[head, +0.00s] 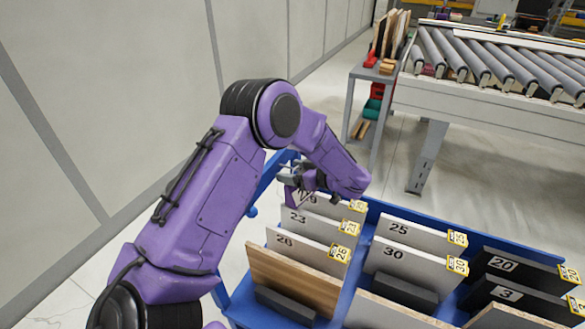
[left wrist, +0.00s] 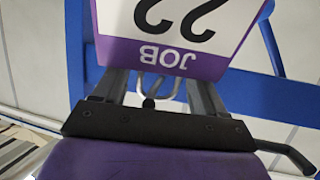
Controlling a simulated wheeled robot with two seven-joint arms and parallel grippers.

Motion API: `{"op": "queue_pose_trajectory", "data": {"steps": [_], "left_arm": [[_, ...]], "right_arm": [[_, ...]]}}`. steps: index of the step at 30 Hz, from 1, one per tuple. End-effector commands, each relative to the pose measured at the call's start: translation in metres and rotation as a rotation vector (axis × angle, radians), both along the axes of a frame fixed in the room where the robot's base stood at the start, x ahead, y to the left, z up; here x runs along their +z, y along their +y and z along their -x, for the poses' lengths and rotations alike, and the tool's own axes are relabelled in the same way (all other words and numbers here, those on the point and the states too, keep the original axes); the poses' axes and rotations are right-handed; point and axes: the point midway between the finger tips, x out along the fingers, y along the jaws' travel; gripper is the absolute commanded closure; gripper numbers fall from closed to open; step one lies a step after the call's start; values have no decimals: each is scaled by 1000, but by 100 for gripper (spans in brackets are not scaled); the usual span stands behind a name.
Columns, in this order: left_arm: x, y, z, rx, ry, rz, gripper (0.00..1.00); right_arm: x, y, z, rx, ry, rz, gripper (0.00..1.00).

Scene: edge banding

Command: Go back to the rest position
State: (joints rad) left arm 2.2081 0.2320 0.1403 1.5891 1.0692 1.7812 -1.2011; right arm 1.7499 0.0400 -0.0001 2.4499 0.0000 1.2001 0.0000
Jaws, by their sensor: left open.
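My left arm reaches from the left over the blue cart (head: 458,225) in the head view. Its gripper (head: 293,172) is at the cart's far left corner, partly hidden by my wrist. In the left wrist view a white and purple job card (left wrist: 170,25) appears upside down, with "JOB" and a partly cropped number that looks like 22. The card lies across the ends of the open left gripper (left wrist: 158,85). A bent metal wire shows between the fingers. I cannot tell whether the fingers touch the card. My right gripper is not in view.
The cart holds several numbered panels, such as 25 (head: 425,236) and 20 (head: 515,270), standing in rows under my arm. A roller conveyor (head: 490,65) stands at the back right, with a grey shelf rack (head: 352,90) beside it. A pale wall is on the left.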

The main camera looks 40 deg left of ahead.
Motion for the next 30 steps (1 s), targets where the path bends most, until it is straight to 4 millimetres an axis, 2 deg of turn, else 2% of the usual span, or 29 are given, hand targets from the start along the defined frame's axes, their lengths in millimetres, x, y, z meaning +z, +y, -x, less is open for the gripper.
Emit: {"op": "queue_pose_trajectory", "data": {"steps": [3, 9, 14, 21, 23, 30], "left_arm": [[11, -31, -7, -15, -6, -2, 29], [28, -74, -12, -19, -8, -5, 29], [34, -89, -13, -17, -8, -4, 29], [38, -90, -13, -17, -8, -4, 29], [49, -90, -13, -16, -9, -4, 29], [150, -89, -13, -17, -9, -4, 29]], "right_arm": [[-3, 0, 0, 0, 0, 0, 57], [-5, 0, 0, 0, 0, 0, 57], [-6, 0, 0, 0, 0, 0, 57], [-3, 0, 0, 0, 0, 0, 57], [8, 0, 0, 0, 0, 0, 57], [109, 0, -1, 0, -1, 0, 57]]}}
